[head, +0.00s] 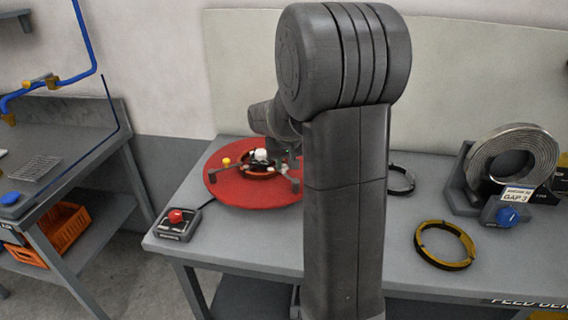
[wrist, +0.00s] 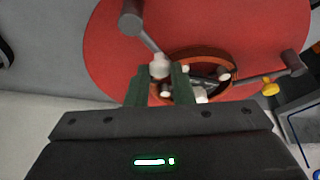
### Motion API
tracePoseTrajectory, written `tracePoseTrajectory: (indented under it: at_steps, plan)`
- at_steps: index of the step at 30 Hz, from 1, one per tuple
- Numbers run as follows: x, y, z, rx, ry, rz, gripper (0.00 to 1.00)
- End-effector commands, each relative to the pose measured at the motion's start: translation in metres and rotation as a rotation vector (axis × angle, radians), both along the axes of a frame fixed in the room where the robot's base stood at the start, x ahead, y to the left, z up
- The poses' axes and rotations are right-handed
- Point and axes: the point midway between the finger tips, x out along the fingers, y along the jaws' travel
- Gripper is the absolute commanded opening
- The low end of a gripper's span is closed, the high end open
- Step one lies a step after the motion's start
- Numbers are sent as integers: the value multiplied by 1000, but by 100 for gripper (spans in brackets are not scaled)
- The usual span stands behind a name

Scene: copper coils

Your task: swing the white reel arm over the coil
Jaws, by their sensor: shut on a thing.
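A red reel disc (head: 228,190) lies on the grey bench, and fills much of the wrist view (wrist: 110,60). A copper-coloured coil (wrist: 210,55) sits around its middle. The white reel arm's knob (wrist: 160,67) is between my gripper's (wrist: 159,78) green fingertips, which are shut on it. A thin grey bar runs from beside this knob to a dark round post (wrist: 130,20) near the rim. The white knob (head: 261,155) also shows in the head view. A yellow knob (wrist: 269,88) belongs to another reel arm. My own arm hides the disc's right side in the head view.
A button box (head: 177,223) with a red button stands left of the disc. A yellow-and-black ring (head: 444,245) and a large wound coil (head: 512,157) on a grey stand are at the right. An orange crate (head: 65,228) is under the left table. The bench front is mostly clear.

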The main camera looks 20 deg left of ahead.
Motion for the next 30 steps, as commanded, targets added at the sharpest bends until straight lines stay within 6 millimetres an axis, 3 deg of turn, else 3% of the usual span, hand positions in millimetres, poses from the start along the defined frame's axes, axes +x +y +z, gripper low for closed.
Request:
tracePoseTrajectory:
  at_steps: [14, 15, 17, 26, 30]
  plan:
    - [1, 0, 1, 1, -1, -13, 0]
    - [1, 0, 0, 1, -1, -13, 29]
    - [1, 0, 0, 1, -1, -13, 40]
    - [0, 0, 1, 0, 0, -12, 42]
    - [-2, -2, 10, 2, -2, -12, 42]
